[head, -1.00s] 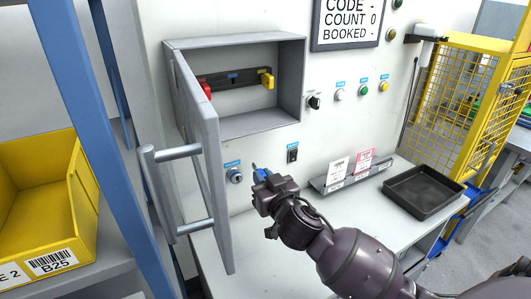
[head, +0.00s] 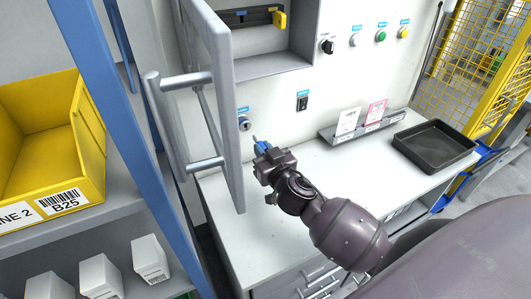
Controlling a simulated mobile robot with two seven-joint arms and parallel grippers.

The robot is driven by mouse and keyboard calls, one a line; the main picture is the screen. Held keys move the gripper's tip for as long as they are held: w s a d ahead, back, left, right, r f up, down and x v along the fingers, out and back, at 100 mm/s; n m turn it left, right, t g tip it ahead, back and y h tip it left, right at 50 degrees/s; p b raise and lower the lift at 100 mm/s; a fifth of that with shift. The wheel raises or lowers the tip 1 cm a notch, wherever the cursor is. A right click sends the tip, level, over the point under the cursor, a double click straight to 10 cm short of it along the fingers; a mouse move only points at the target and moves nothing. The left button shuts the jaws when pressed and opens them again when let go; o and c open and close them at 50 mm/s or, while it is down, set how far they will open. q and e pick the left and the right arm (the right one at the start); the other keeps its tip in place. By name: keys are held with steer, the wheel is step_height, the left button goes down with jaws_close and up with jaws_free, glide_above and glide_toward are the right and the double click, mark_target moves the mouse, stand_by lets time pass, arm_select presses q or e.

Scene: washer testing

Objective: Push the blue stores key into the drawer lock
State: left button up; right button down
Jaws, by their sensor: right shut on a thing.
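My right gripper (head: 265,157) is shut on the blue key (head: 263,147), above the worktop. The key's thin tip points up and left, toward the wall panel. A round metal lock (head: 244,124) with a blue label sits on the panel, just above and left of the key tip and close to the open door's edge. The key tip appears apart from the lock. The label's text is too small to read. Drawers (head: 318,283) with bar handles show under the worktop, partly hidden by my right arm. My left gripper is out of view.
The open grey cabinet door (head: 213,95) with its bar handle stands just left of the gripper. A yellow key (head: 279,19) hangs in the cabinet. A black switch (head: 302,102), a card rack (head: 360,128) and a black tray (head: 435,146) are to the right. The worktop (head: 300,163) between is clear.

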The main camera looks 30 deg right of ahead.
mark_target(254, 137)
steer(key=shift+w+d, duration=0.1)
steer(key=shift+w, duration=1.9)
steer(key=shift+w, duration=0.15)
steer(key=shift+w+b, duration=0.35)
steer(key=shift+w, duration=0.1)
steer(key=shift+w, duration=0.45)
stand_by(0.8)
steer(key=shift+w+d, duration=0.1)
steer(key=shift+w, duration=0.8)
stand_by(0.8)
steer(key=c, duration=1.1)
jaws_free()
steer(key=shift+s, duration=0.15)
